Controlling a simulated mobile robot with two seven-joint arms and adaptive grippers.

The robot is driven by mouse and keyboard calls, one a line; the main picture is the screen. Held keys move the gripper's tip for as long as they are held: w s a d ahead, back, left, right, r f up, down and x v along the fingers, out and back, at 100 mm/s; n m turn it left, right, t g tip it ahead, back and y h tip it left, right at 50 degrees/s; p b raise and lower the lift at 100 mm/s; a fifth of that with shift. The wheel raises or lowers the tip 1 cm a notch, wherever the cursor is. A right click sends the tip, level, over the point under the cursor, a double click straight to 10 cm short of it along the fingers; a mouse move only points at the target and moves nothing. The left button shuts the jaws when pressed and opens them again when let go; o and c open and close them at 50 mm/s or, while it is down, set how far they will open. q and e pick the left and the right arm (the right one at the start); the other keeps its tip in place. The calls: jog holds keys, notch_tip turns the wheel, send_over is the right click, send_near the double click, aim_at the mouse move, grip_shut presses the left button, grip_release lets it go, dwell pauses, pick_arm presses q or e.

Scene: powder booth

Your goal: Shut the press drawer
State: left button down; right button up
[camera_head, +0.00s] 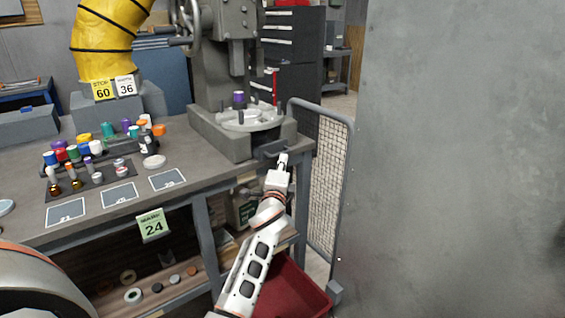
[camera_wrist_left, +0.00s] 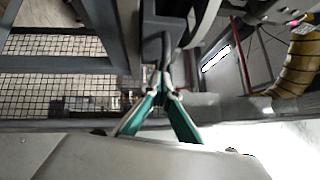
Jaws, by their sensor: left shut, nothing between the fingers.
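The grey press (camera_head: 222,90) stands on the right end of the workbench. The dark press drawer (camera_head: 270,149) shows at the front of its base, low above the bench edge. My left gripper (camera_head: 283,160) is just in front of the drawer, at its right side. In the left wrist view, its green-and-silver fingers (camera_wrist_left: 165,92) are together and empty, with the tips at the dark drawer handle (camera_wrist_left: 166,48). I cannot tell whether they touch it. How far the drawer stands out is hard to tell. My right gripper is not in view.
The workbench (camera_head: 215,177) carries colored bottles and caps (camera_head: 88,148) at the left. A mesh guard (camera_head: 325,175) stands right of the press, and a large grey panel (camera_head: 455,150) fills the right side. A red bin (camera_head: 290,290) is below the bench.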

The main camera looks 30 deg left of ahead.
aim_at(275, 150)
pick_arm(q)
jog(key=a, duration=0.1)
jog(key=w+a, duration=0.1)
jog(key=a, duration=0.2)
jog(key=shift+w, duration=0.35)
jog(key=shift+a+r, duration=0.1)
jog(key=shift+a, duration=0.15)
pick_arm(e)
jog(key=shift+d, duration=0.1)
pick_arm(q)
jog(key=shift+a, duration=0.1)
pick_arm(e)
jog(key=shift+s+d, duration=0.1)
